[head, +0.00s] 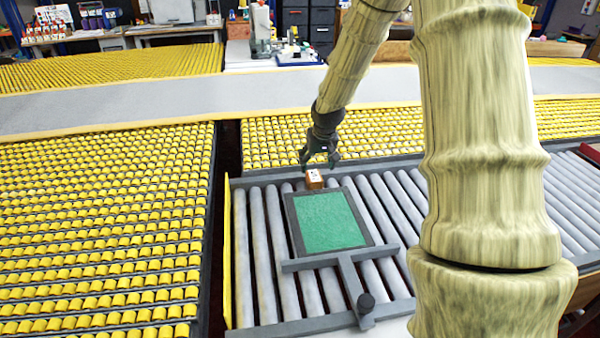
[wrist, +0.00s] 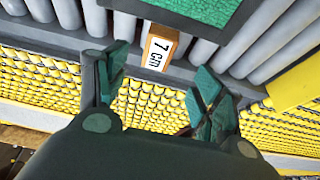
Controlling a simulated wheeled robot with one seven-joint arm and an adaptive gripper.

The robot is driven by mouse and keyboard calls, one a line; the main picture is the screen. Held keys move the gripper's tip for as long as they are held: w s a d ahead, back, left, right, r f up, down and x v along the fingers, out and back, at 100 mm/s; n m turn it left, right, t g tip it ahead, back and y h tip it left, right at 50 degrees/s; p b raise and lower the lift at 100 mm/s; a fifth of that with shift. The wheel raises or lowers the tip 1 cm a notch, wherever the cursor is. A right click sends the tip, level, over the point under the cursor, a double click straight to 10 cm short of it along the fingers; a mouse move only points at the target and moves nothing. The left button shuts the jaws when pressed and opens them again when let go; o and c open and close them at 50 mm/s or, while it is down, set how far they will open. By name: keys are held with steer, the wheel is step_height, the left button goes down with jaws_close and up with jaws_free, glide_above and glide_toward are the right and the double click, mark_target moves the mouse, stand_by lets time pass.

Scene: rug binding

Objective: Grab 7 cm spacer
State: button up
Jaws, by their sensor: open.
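The 7 cm spacer (head: 314,179) is a small orange-brown block with a white label. It sits on the grey rollers, beside the far edge of the green panel. In the wrist view the spacer (wrist: 160,47) shows its "7 Cm" label, beyond the fingertips and between them. My gripper (head: 320,160) is above and just behind the spacer in the head view, pointing down. Its fingers also show in the wrist view (wrist: 165,85), spread apart with nothing between them. No contact with the spacer is visible.
The green panel in a dark frame (head: 328,219) lies on the roller bed (head: 262,245), with a grey T-shaped bar (head: 345,268) at its near side. Yellow roller conveyors (head: 100,235) lie to the left and behind. A yellow rail (head: 227,255) edges the bed.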

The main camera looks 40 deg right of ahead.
mark_target(315, 176)
steer(key=x, duration=0.5)
steer(key=shift+w, duration=0.2)
steer(key=shift+f, duration=0.15)
steer(key=shift+s+d+p, duration=0.15)
steer(key=shift+s+p, duration=0.05)
steer(key=shift+p, duration=0.1)
steer(key=shift+p+x, duration=0.5)
steer(key=shift+x, duration=2.05)
steer(key=shift+w+d, duration=0.1)
steer(key=c, duration=1.2)
